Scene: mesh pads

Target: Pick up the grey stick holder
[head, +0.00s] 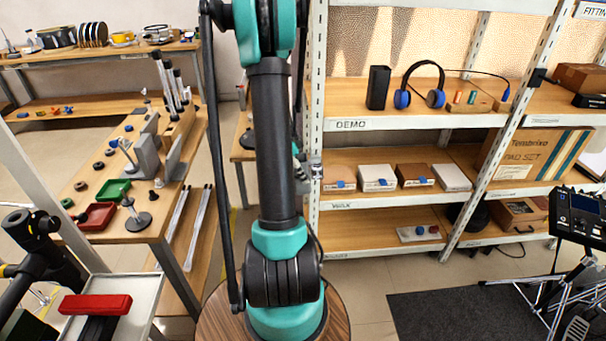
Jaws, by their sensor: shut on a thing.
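My arm rises through the middle of the head view and bends over at the top edge. A bit of teal and a small silver-grey part (313,167) show at the right edge of my arm, by the shelf post. They look like my wrist and gripper end. Most of my gripper is hidden behind my arm. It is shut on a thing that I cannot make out. I cannot single out the grey stick holder with certainty. Two grey upright pieces (146,157) stand on the left table beside a wooden block with upright sticks (178,125).
The shelf unit at right holds a black box (378,87), blue headphones (424,84) and several small boxes (377,177). The left table (120,225) bears red and green trays. A tripod stand (560,275) is at lower right. A dark mat (455,315) lies on the floor.

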